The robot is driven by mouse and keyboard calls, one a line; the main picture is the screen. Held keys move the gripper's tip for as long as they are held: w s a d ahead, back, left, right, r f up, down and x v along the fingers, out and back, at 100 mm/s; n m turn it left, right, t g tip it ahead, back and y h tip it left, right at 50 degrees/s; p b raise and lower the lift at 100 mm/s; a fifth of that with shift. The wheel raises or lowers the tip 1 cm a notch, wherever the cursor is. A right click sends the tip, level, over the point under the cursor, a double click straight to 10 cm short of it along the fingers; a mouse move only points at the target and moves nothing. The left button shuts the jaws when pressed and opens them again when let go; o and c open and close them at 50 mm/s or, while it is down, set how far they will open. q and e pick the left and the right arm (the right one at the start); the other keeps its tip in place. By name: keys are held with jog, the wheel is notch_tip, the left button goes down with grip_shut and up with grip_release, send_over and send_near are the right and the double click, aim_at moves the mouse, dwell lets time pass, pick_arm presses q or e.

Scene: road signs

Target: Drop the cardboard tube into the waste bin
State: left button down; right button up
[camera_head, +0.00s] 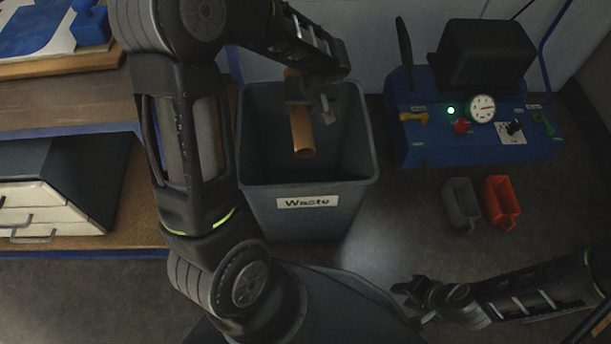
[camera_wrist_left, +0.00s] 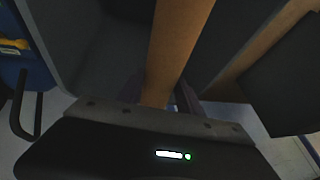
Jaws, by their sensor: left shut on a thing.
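The waste bin (camera_head: 307,203) is a grey open-topped bin with a "Waste" label, standing on the floor in the middle of the head view. My left gripper (camera_head: 312,100) is over the bin's opening, shut on the brown cardboard tube (camera_head: 302,135). The tube slants, its open end toward the bin's front over the dark interior. In the left wrist view the tube (camera_wrist_left: 176,45) runs up from between the fingers, with a bin wall beside it. I cannot tell how deep the tube's end is. My right gripper (camera_head: 425,300) is at the lower right, away from the bin; its jaws are unclear.
A blue machine (camera_head: 480,130) with a gauge and green light stands right of the bin. A workbench (camera_head: 75,95) with drawers (camera_head: 45,213) is at left.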

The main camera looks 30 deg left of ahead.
pick_arm(q)
jog(key=c, duration=0.7)
grip_release()
jog(key=p+v, duration=0.2)
jog(key=v, duration=0.6)
jog(key=shift+f, duration=0.1)
dwell(0.3)
